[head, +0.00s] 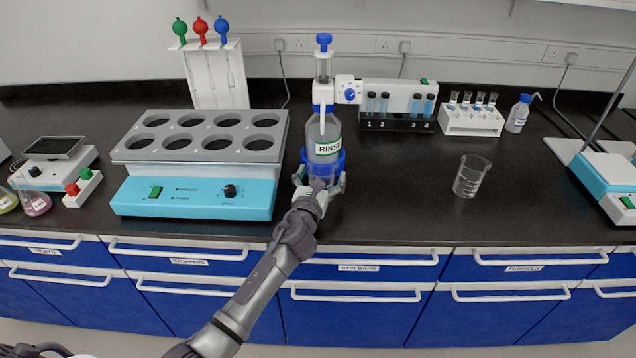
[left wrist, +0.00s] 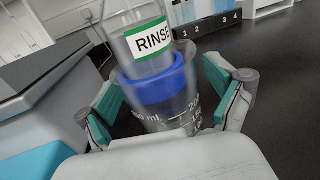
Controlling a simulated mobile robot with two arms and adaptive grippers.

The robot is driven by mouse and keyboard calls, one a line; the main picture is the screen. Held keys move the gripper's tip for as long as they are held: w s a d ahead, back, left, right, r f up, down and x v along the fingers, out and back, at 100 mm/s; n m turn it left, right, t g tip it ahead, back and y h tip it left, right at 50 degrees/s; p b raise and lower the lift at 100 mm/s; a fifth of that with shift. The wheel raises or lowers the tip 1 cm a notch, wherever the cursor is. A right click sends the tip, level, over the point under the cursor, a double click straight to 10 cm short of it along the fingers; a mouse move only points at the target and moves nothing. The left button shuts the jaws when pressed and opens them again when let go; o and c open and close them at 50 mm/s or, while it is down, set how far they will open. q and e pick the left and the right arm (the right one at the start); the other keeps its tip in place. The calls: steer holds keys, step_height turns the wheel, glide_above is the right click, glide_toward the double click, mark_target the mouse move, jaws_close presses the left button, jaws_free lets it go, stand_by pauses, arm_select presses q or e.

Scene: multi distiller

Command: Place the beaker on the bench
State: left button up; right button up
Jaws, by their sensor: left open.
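A clear glass beaker (left wrist: 172,122) with white volume marks shows between the fingers of my left gripper (head: 322,182) in the left wrist view. The gripper is open, its teal-padded fingers on either side of the beaker; I cannot tell whether they touch it. The RINSE bottle (head: 324,142) with a blue band stands directly behind or above this beaker, and its lower part overlaps the beaker. In the head view the gripper mostly hides this beaker. A second clear beaker (head: 471,177) stands upright on the dark bench (head: 400,205) to the right. My right gripper is not in view.
A blue device with a grey, several-holed top (head: 200,165) stands close left of the gripper. A black tube holder (head: 393,123) and a white vial rack (head: 471,121) stand at the back right. The bench is clear between the gripper and the second beaker.

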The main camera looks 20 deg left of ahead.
arm_select(q)
steer(key=s, duration=1.2)
steer(key=shift+d, duration=0.3)
